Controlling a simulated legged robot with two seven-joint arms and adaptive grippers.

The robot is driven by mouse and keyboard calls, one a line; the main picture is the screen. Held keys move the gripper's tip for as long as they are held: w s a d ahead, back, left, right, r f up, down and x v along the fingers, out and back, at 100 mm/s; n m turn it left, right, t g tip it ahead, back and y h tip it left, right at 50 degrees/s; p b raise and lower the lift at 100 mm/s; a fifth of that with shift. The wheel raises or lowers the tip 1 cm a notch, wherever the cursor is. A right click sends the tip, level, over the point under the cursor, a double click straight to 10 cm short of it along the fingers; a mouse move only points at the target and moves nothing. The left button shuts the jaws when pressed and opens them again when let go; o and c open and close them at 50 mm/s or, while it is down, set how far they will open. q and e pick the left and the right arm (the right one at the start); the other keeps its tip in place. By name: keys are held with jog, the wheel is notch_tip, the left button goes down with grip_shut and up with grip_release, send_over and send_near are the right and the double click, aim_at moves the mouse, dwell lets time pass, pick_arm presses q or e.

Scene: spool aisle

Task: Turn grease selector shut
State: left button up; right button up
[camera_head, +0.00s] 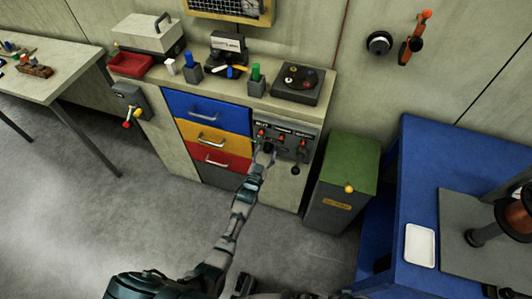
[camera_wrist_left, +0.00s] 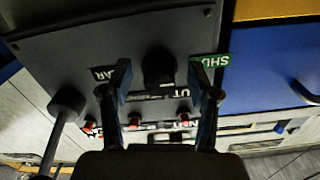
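The grey selector panel (camera_head: 284,127) is on the front of the workbench, right of the coloured drawers. It also fills the upper part of the left wrist view (camera_wrist_left: 70,58), where its lettering is upside down. My left gripper (camera_head: 265,152) is at the panel's lower left. In the left wrist view the gripper (camera_wrist_left: 160,82) is open, with one finger on each side of a dark knob (camera_wrist_left: 158,66). Gaps show between knob and fingers. A green label reading "SHU", partly cut off, (camera_wrist_left: 212,61) is beside the right finger. My right gripper is not in view.
Small red-tipped levers (camera_wrist_left: 134,123) line the panel near the fingers. A ball-ended lever (camera_wrist_left: 67,104) sticks out left of the gripper in the wrist view. A green bin (camera_head: 343,180) stands right of the panel. The floor left of my arm is clear.

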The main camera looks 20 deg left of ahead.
pick_arm(q)
jog(key=shift+r, duration=0.2)
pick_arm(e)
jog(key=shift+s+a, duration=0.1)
pick_arm(q)
jog(key=s, duration=1.2)
jog(key=shift+a, duration=0.2)
jog(key=shift+f, duration=0.1)
jog(key=s+f+g+p, duration=0.4)
jog(key=s+f+g, duration=0.5)
jog(key=s+f, duration=0.8)
jog(key=s+a+f+g, duration=0.1)
jog(key=s+f+g, duration=0.2)
jog(key=s, duration=0.6)
jog(key=s+a+f+g+p, duration=0.1)
jog(key=s+f+g, duration=0.3)
jog(key=s+f, duration=0.3)
jog(key=shift+s+f, duration=0.3)
jog(key=shift+s, duration=0.95)
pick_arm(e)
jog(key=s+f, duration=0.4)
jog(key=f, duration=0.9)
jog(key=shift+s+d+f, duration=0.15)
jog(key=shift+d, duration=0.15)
